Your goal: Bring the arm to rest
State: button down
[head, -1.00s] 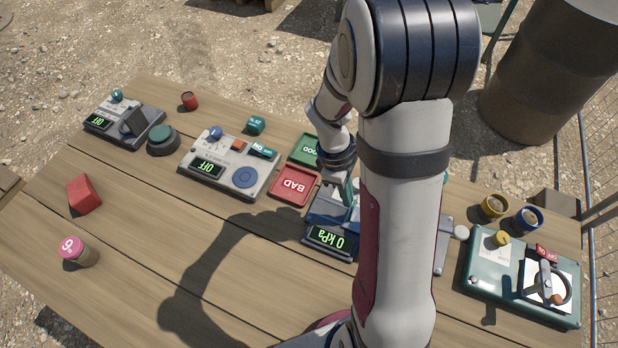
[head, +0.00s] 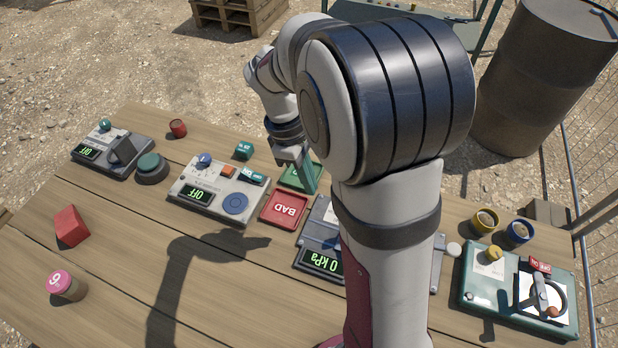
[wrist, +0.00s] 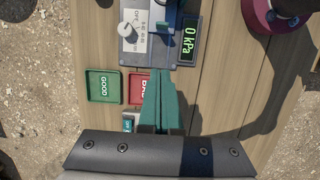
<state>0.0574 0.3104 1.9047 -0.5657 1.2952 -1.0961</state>
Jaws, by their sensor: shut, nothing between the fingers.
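My gripper (head: 310,186) is shut and empty. In the head view it hangs from my raised arm, above the table around the trays, with its fingers pointing down. In the wrist view its green fingers (wrist: 163,95) lie together and cover part of the red BAD tray (wrist: 136,88). That tray (head: 284,210) is empty in the head view. My upper arm hides part of the kPa device (head: 320,262), which reads 0 kPa.
The green GOOD tray (wrist: 103,87) sits beside the BAD tray. Two switched-off devices (head: 215,190) (head: 112,152) stand to the left, and a green box with a wheel (head: 515,290) to the right. A red block (head: 70,227) and pink-lidded jar (head: 67,285) stand front left.

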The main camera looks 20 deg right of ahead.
dwell(0.3)
jog(key=s+a+r+m+y, duration=0.1)
jog(key=s+a+m, duration=0.2)
jog(key=s+m, duration=0.2)
jog(key=s+a+r+m+t+y, duration=0.1)
jog(key=s+a+r+m, duration=0.1)
jog(key=s, duration=0.6)
jog(key=s+a+r+m+y, duration=0.1)
jog(key=s+a+m, duration=0.3)
jog(key=s+m, duration=0.2)
jog(key=shift+s+a+r+m+t+y, duration=0.25)
jog(key=shift+m+t+y, duration=0.15)
jog(key=shift+m, duration=0.4)
jog(key=shift+d, duration=0.1)
dwell(0.5)
